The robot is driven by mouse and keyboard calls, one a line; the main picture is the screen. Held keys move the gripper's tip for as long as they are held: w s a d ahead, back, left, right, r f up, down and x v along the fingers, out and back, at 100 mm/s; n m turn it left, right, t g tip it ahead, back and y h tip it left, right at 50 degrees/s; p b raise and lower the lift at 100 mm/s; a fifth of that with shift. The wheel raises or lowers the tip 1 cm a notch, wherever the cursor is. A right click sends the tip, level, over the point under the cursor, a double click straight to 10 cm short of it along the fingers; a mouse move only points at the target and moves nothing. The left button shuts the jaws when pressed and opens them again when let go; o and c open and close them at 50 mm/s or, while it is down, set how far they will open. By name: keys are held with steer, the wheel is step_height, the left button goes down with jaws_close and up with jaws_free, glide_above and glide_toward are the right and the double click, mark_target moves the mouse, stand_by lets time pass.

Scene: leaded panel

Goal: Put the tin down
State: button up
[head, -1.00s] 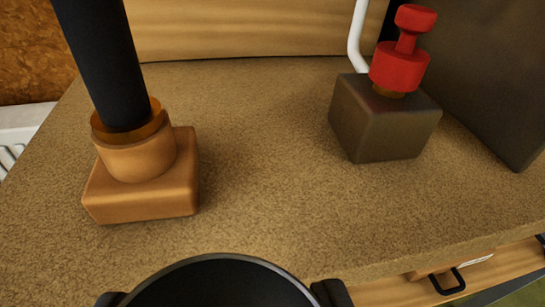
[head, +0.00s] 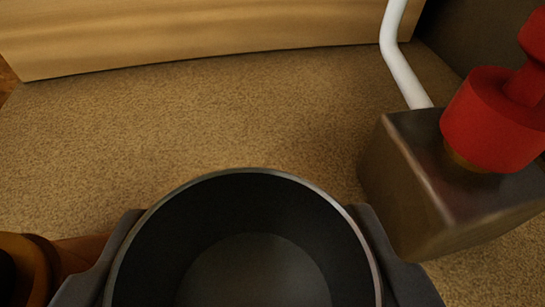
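The tin (head: 255,275) is a round, dark, open-topped can with a thin metal rim, at the bottom middle of the head view. I see down into it and it looks empty. My gripper (head: 245,235) has its two dark fingers on the tin's left and right sides, shut on it. The tin's lower part and underside are hidden, so I cannot tell whether it touches the brown speckled worktop (head: 180,130).
A dark metal block (head: 410,180) with a red knobbed piece (head: 490,120) stands close on the right. A white bent tube (head: 403,70) rises behind it. An orange-brown holder (head: 40,265) is at the lower left. A wooden board (head: 200,30) closes the back. The worktop beyond the tin is clear.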

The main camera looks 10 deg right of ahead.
mark_target(258, 283)
steer(key=shift+w+d, duration=0.15)
steer(key=shift+w, duration=0.4)
steer(key=shift+w+d, duration=0.15)
steer(key=shift+w, duration=0.4)
step_height(258, 283, down, 4)
steer(key=shift+r+b, duration=0.1)
steer(key=shift+b, duration=0.5)
steer(key=o, duration=0.7)
steer(key=shift+r, duration=0.1)
steer(key=shift+s, duration=0.1)
steer(key=p+v, duration=0.1)
steer(key=v, duration=1)
steer(key=shift+s+a+r+p, duration=0.15)
steer(key=shift+s+p, duration=0.15)
steer(key=shift+s, duration=0.05)
